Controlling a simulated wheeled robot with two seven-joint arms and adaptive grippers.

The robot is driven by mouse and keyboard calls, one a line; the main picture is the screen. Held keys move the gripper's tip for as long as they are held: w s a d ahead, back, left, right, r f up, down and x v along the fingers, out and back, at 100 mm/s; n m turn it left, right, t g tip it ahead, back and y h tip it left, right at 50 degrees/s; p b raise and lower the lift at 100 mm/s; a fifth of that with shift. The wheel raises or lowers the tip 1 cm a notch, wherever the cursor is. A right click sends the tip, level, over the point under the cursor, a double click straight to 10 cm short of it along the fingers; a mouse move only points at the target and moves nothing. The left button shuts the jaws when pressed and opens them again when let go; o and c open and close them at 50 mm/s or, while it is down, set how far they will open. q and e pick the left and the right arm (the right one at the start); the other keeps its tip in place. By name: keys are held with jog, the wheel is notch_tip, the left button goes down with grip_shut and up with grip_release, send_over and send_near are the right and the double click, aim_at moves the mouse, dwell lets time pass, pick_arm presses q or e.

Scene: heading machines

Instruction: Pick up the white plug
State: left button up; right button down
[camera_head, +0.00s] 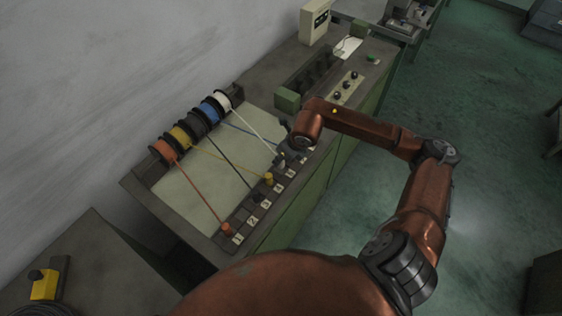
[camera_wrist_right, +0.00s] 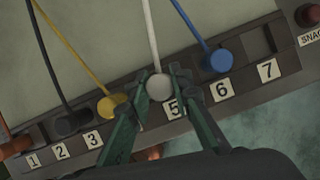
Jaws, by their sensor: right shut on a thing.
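The white plug (camera_wrist_right: 159,87) is a round pale knob on the end of a white cable (camera_wrist_right: 151,35). In the right wrist view it sits between the green fingers of my right gripper (camera_wrist_right: 158,90), which are shut on it. It is over the numbered strip (camera_wrist_right: 245,85), close to label 5; whether it is seated or lifted I cannot tell. In the head view my right gripper (camera_head: 286,153) is at the strip and hides the plug; the white cable (camera_head: 258,122) runs there from the white spool (camera_head: 222,99). My left gripper is not in view.
A yellow plug (camera_wrist_right: 112,105) is close beside my left-hand finger, with a black plug (camera_wrist_right: 72,122) further left. A blue plug (camera_wrist_right: 218,60) stands to the right. An orange plug (camera_head: 227,229) is at the strip's near end. Taut cables cross the pale board (camera_head: 190,198).

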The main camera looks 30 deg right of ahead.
jog(key=s+d+r+p, duration=0.1)
jog(key=s+r+p, duration=0.1)
jog(key=s+r, duration=0.8)
jog(key=shift+s+d+r, duration=0.2)
jog(key=shift+s+d, duration=0.2)
jog(key=shift+s, duration=1.5)
